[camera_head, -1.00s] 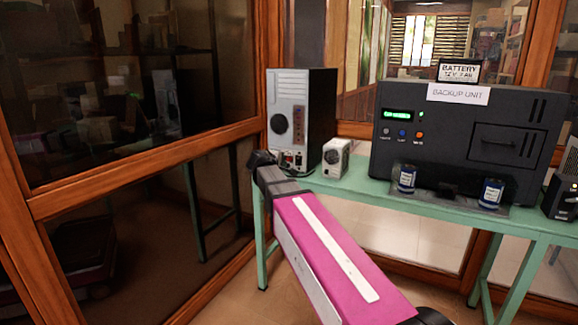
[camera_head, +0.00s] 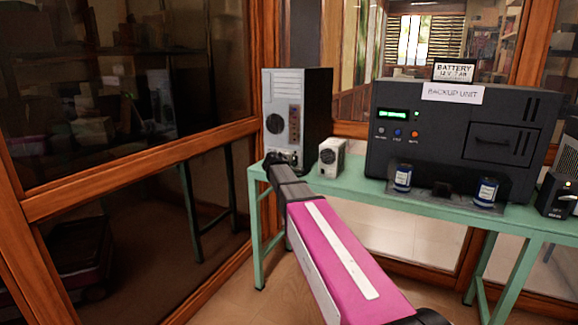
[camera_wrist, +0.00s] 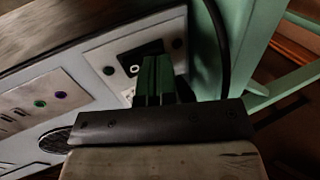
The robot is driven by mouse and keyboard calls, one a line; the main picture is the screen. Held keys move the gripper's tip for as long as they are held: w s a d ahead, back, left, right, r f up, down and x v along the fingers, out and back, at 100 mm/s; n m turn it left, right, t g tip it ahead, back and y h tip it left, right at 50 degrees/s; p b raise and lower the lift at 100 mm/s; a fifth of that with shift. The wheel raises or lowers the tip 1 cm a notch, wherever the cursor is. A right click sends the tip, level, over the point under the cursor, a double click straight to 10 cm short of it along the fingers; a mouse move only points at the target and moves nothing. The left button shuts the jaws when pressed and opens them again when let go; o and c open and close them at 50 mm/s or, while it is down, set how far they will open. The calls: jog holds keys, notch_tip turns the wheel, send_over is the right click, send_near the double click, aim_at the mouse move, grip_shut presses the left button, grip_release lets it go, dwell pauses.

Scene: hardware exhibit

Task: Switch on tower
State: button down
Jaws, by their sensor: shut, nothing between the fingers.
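The tower (camera_head: 297,115) is a black and silver computer case standing upright at the left end of the green table, its port side towards me. My gripper (camera_head: 275,162) is shut and empty, at the lower part of that side. In the wrist view, the tower's panel (camera_wrist: 72,98) fills the left and middle, tilted. A black rocker switch with a white round mark (camera_wrist: 135,69) sits in a pale plate, just beyond my gripper's fingertips (camera_wrist: 155,62). The fingers cover part of the plate. I cannot tell whether they touch the switch.
A small white box with a fan (camera_head: 332,157) stands right of the tower. The black backup unit (camera_head: 460,140) and two small cans (camera_head: 402,178) are further right on the green table (camera_head: 350,185). A wood-framed glass partition (camera_head: 130,165) is close on the left.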

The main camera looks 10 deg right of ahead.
jog(key=shift+w+d+f, duration=0.15)
dwell(0.3)
jog(key=shift+r, duration=0.85)
jog(key=shift+w, duration=0.1)
